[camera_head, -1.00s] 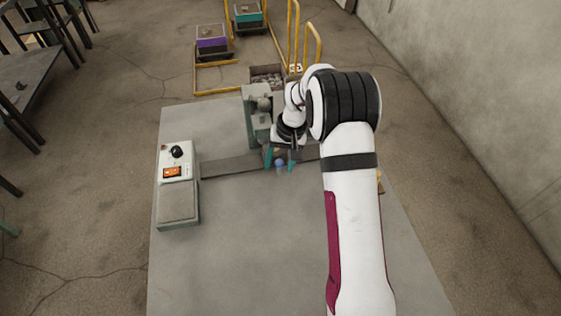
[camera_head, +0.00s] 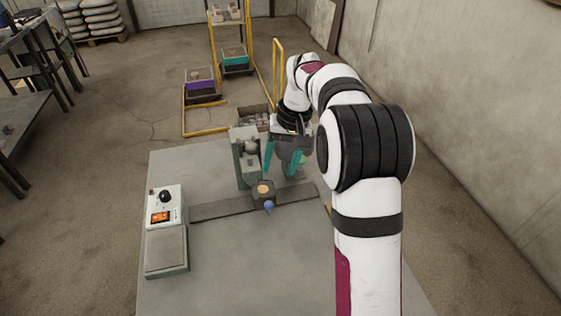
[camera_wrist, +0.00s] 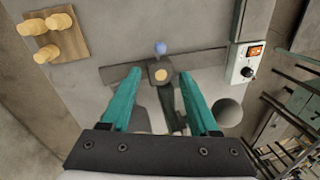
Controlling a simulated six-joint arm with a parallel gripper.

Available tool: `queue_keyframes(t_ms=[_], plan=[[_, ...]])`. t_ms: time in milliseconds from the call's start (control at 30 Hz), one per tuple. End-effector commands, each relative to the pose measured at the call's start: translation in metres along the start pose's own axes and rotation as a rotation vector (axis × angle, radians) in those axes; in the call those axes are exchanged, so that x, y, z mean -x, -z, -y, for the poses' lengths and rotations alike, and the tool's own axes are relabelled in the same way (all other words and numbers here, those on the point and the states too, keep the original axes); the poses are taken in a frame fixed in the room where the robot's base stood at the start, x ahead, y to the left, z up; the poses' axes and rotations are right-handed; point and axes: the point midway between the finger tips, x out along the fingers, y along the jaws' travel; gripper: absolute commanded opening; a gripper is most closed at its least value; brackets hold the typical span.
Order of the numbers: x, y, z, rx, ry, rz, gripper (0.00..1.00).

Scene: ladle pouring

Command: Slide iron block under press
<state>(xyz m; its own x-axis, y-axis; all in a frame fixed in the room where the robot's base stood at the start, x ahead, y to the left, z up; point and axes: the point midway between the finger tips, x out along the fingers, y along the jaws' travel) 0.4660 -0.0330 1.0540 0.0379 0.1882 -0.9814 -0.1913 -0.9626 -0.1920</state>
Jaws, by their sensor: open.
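The dark iron block (camera_head: 263,189) has a round tan spot on top and a blue knob (camera_head: 269,206) on its near side. It sits on the dark rail strip (camera_head: 225,208), close in front and slightly right of the grey-green press (camera_head: 242,146). I cannot tell whether it is directly under the ram. My gripper (camera_head: 284,165), with teal fingers, is open and empty, raised above and behind the block. In the wrist view, the block (camera_wrist: 160,73) shows beyond and between the open fingertips (camera_wrist: 160,82), with the rail (camera_wrist: 205,61) running across behind it.
The wrist view shows a wooden board with tan pegs (camera_wrist: 62,38). The near part of the table (camera_head: 250,270) is clear. A crate (camera_head: 255,117) is beyond the table's far edge.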

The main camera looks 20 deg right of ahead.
Motion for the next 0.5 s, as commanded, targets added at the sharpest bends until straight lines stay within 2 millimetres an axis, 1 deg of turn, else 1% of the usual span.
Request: queue_keyframes(t_ms=[100,367,433,467,500], plan=[[0.005,0.0,0.0,-0.001,-0.001,-0.001,0.61],[0.005,-0.001,0.0,-0.016,-0.002,-0.002,0.61],[0.005,-0.004,0.002,-0.127,-0.01,-0.021,0.61],[0.005,-0.007,0.004,-0.205,-0.014,-0.036,0.61],[0.005,-0.01,0.005,-0.319,-0.019,-0.059,0.61]])
